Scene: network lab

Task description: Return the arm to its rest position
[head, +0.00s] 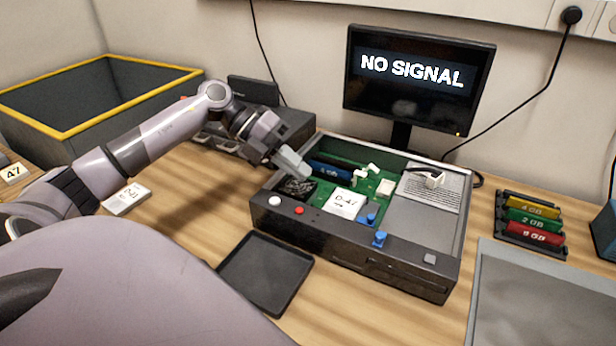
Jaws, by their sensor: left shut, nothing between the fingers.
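My left arm comes in from the left, and its gripper (302,174) hangs over the left part of an open computer case (350,246). The gripper is shut and holds nothing. Its fingertips are just above or beside a dark fan-like part (297,188) in the case; whether they touch cannot be told. The case holds a green circuit board (378,209), a white card marked D-47 (346,204), blue knobs (379,239) and a grey panel with a printed sheet (431,187). My right gripper is not in view.
A monitor (418,75) reading NO SIGNAL stands behind the case. A black tray (265,272) lies in front. A memory rack (530,222) and grey mat (545,300) are at right. A yellow-rimmed bin (100,119) is at back left, with a white label block (127,199) nearer.

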